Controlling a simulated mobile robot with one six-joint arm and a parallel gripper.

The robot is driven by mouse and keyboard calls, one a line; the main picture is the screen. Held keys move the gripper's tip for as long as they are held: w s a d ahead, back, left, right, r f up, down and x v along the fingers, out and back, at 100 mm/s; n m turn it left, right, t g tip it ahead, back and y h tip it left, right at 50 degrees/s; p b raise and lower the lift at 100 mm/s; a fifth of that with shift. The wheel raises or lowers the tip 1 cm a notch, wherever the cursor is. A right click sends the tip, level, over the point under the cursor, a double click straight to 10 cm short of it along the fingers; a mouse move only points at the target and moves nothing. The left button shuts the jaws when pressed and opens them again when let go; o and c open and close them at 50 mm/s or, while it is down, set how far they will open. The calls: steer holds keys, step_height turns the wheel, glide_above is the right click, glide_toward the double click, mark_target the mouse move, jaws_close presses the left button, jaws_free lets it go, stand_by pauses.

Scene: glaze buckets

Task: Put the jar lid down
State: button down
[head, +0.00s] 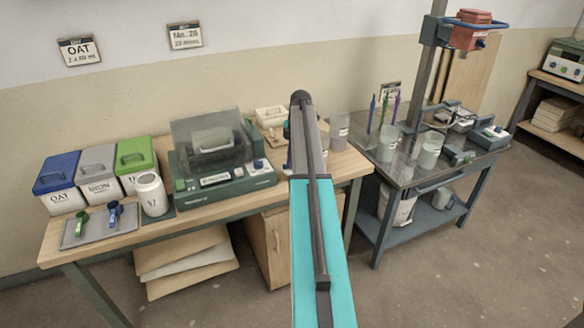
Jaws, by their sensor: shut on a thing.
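My arm reaches up through the middle of the head view, and its own links cover whatever is behind them. My gripper cannot be made out; neither can anything it may hold. A white jar (151,196) stands upright on the left part of the wooden bench (215,222), in front of the green-lidded bin. I cannot make out a separate jar lid in this view.
Blue-, grey- and green-lidded bins (56,188) stand at the bench's left end, behind a grey tray (98,229) with scoops. A green machine (222,172) fills the bench middle. A metal table (427,160) with beakers stands right.

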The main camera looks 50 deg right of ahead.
steer(key=shift+w+d+f+p, duration=0.1)
steer(key=shift+f+p, duration=0.4)
steer(key=shift+f, duration=1.25)
steer(key=shift+f, duration=0.1)
steer(key=c, duration=1.8)
jaws_free()
steer(key=r, duration=0.4)
steer(key=d+r+b, duration=0.1)
steer(key=r, duration=0.3)
steer(key=r+b, duration=0.1)
steer(key=r, duration=0.3)
steer(key=shift+s+d, duration=0.3)
steer(key=shift+s, duration=0.05)
